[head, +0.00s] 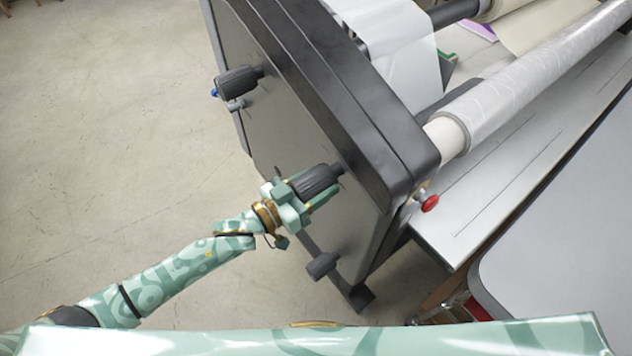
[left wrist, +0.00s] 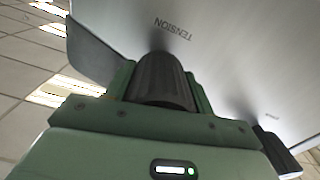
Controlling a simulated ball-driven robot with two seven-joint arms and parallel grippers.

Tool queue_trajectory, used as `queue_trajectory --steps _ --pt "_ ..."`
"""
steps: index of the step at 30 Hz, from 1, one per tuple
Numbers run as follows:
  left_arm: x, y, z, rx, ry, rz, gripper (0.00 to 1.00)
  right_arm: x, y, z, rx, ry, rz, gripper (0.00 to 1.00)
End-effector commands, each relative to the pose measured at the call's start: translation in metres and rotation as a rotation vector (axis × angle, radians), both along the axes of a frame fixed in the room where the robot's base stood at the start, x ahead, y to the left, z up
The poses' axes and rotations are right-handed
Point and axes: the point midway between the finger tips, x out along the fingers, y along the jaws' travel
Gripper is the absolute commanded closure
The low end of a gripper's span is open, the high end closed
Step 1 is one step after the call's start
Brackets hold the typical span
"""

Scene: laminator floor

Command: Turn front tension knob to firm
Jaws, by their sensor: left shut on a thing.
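The front tension knob (head: 318,180) is a black ribbed knob on the dark side panel of the laminator, near its front end. In the left wrist view the same knob (left wrist: 160,78) stands out from the panel below the printed word TENSION. My left gripper (head: 305,192) is shut on this knob, with one green finger on each side of it. The left wrist view shows my left gripper (left wrist: 160,95) around the knob too. Any pointer or setting mark on the knob cannot be made out. My right gripper is not in view.
Another black knob (head: 240,80) sits farther back on the panel (head: 300,130), with a small blue-tipped part below it. A smaller black knob (head: 322,265) is lower down. A red button (head: 430,203) is on the front edge. Open floor (head: 110,130) lies left.

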Motion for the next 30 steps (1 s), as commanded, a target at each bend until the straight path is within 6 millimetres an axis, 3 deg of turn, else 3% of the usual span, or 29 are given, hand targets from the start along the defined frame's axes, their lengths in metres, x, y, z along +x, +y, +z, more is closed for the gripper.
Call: queue_trajectory --steps 11,30 --pt "0.0007 0.0006 -0.0001 0.088 -0.120 0.001 0.69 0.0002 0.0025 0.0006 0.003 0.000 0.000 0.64" --pt "0.0026 0.0022 -0.0003 0.436 -0.598 0.001 0.69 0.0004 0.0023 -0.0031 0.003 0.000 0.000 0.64"
